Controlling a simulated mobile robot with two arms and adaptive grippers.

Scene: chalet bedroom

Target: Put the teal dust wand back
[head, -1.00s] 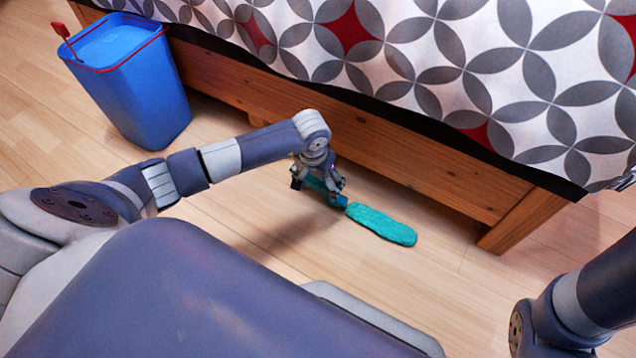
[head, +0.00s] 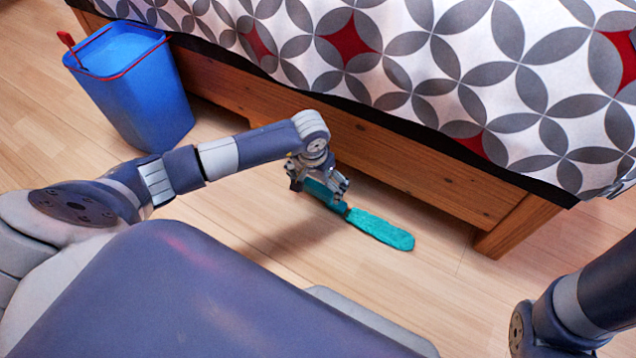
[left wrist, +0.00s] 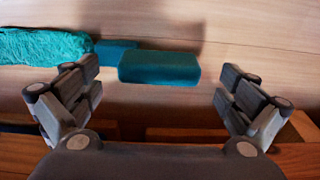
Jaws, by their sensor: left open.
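The teal dust wand (head: 380,229) lies on the wooden floor in front of the bed, its fluffy head pointing right and toward me in the head view. My left gripper (head: 317,187) is over its handle, which is partly hidden by the fingers. In the left wrist view the dark teal handle (left wrist: 160,67) shows between and beyond the two spread fingers, with the fluffy head (left wrist: 45,47) at the left. My left gripper (left wrist: 160,98) is open and holds nothing. My right arm shows at the right edge, but its gripper is out of view.
A blue bin (head: 140,95) with a red rim, and a red handle sticking up, stands on the floor at the upper left. The wooden bed frame (head: 400,165) runs close behind the wand. The floor right of the wand is clear.

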